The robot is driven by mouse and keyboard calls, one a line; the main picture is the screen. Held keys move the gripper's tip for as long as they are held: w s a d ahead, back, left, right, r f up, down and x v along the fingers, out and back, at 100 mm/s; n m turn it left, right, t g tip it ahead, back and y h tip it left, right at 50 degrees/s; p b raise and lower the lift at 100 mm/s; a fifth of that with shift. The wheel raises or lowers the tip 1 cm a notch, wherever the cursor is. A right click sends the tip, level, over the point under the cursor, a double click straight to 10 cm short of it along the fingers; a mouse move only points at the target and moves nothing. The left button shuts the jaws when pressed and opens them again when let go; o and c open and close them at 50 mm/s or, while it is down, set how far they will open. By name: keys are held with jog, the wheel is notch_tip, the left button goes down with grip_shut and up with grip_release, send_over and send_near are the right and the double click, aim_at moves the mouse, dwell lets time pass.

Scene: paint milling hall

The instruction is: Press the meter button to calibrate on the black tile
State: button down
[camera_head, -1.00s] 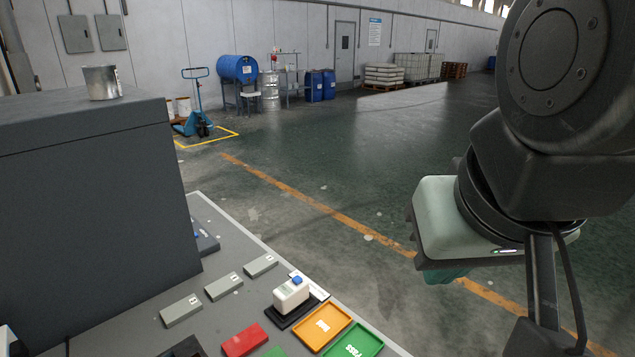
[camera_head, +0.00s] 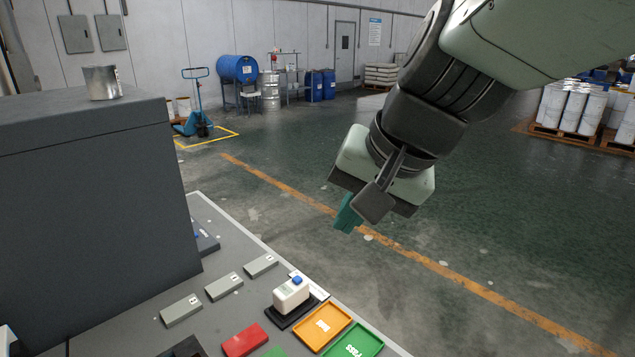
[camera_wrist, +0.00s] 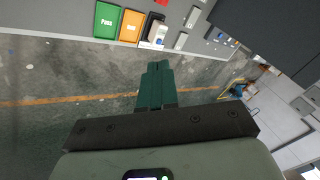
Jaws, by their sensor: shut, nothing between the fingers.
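The white meter (camera_head: 291,294) with a blue button (camera_head: 297,280) on top stands on a black tile (camera_head: 305,311) near the right edge of the grey bench. In the wrist view the meter (camera_wrist: 158,32) shows near the top, beyond my fingertips. My gripper (camera_head: 345,218) has its green fingers together with nothing between them. It hangs in the air above and to the right of the meter, apart from it, past the bench edge. The wrist view shows the closed fingers (camera_wrist: 156,85) over the floor.
An orange tray (camera_head: 322,326) and a green "Pass" tray (camera_head: 353,342) lie beside the tile. A red block (camera_head: 244,340) and several grey blocks (camera_head: 224,286) lie on the bench (camera_head: 215,318). A tall dark grey cabinet (camera_head: 95,200) fills the left side.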

jog(key=w+a+f+m+y, duration=0.2)
jog(key=w+a+f+m, duration=0.15)
jog(key=w, duration=0.35)
jog(key=w+a+f+m+y, duration=0.1)
jog(key=w+a+f+m, duration=0.2)
jog(key=w, duration=0.4)
jog(key=m, duration=0.7)
send_over(300, 280)
notch_tip(300, 280, down, 17)
jog(key=shift+r+t+y, duration=0.1)
jog(key=shift+t+y, duration=0.3)
jog(key=shift+s, duration=0.1)
jog(key=shift+f, duration=4.35)
jog(key=shift+f, duration=0.1)
jog(key=shift+f, duration=0.35)
